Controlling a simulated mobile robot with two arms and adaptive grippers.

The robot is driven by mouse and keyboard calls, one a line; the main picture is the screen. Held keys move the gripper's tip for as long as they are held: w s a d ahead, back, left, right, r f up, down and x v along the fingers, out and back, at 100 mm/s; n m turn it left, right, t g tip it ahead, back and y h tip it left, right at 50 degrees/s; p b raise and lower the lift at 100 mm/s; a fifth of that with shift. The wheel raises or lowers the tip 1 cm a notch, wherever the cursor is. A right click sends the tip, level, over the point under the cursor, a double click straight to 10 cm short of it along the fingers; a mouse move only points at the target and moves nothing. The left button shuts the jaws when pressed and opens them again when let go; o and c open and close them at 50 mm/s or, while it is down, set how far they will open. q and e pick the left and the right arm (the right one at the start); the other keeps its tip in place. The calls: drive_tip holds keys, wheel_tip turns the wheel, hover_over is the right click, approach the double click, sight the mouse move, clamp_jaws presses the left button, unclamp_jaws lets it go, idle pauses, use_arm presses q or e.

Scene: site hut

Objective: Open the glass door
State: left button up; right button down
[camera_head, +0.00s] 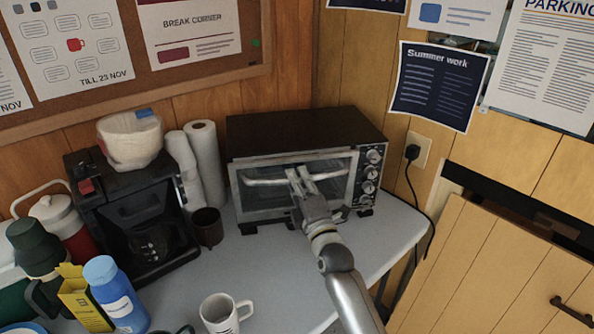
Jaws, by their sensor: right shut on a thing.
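The glass door (265,202) is on the front of a dark toaster oven (300,130) that stands at the back of the grey table. It looks shut, with a light bar handle (262,181) across its upper part. My right gripper (301,175) reaches in from the lower right and is shut on the middle of the handle. The gripper and wrist hide part of the handle and glass. My left gripper is out of view.
A black coffee maker (140,215), paper rolls (205,160) and a dark brown cup (207,227) stand left of the oven. A white mug (222,315), a blue bottle (112,292) and a yellow box (84,302) are nearer. The table (270,270) is clear before the oven.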

use_arm(q)
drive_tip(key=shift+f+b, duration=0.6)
drive_tip(key=shift+b, duration=0.25)
use_arm(e)
drive_tip(key=s+d+f+t, duration=0.1)
drive_tip(key=s+f, duration=0.4)
drive_tip(key=s, duration=0.2)
drive_tip(key=shift+s+f, duration=0.15)
drive_tip(key=shift+s, duration=0.15)
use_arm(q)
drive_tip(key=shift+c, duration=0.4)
